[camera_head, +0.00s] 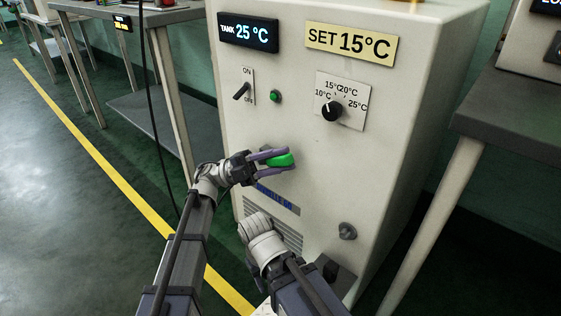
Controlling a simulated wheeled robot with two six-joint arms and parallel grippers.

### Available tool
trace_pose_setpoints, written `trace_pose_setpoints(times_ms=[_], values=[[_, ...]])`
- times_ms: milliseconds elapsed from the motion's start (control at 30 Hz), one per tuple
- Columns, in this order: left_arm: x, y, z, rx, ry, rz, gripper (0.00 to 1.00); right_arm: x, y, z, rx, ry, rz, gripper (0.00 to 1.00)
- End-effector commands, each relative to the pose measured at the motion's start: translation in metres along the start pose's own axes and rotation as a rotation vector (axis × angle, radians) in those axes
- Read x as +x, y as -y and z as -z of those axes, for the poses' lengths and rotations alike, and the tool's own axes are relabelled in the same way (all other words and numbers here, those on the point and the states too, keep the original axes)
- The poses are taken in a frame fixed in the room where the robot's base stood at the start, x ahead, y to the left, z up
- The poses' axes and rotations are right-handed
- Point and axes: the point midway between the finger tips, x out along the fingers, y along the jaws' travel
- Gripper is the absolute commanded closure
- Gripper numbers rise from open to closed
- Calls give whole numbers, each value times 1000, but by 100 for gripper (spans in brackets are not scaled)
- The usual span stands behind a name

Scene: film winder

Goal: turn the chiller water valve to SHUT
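The chiller (300,110) is a pale cabinet in the middle of the head view. A green handle (281,160) on its front is likely the water valve. It lies roughly level, and its mount is hidden. My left gripper (279,159) has its purple fingers along the handle's upper and lower edges. I cannot tell whether they press on it. No SHUT marking is readable. A blue-lettered label (277,198) sits below, partly covered by the gripper and arm. My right arm is low in front of the cabinet, with its pale wrist in view; its fingers do not show.
Above the handle are an ON/OFF toggle (241,91), a green lamp (275,97), a temperature dial (332,111) and a display reading 25 °C (248,33). A grey knob (347,231) sticks out lower right. Tables stand at left (150,17) and right (520,115).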

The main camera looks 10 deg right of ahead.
Motion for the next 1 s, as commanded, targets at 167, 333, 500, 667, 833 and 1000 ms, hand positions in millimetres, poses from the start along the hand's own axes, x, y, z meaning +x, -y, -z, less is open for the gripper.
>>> trace_pose_setpoints(times_ms=[167, 333, 500, 667, 833, 1000], values=[[0, 0, 0, 1, 0, 0, 43, 0, 0, 0, 0, 0, 0, 50], [0, 0, 0, 1, -1, 0, 38, 0, 0, 0, 0, 0, 0, 50], [-2, 0, 0, 2, 0, 0, 38, 1, 0, 0, 0, 0, 0, 50], [-20, 5, -1, 3, 3, -2, 38, 4, 0, 0, 0, 0, 0, 50], [-53, 22, 2, 4, 3, -2, 38, 3, 0, 0, 0, 0, 0, 50], [-85, 37, 5, 4, 4, -1, 38, 3, 0, 0, 0, 0, 0, 50]])
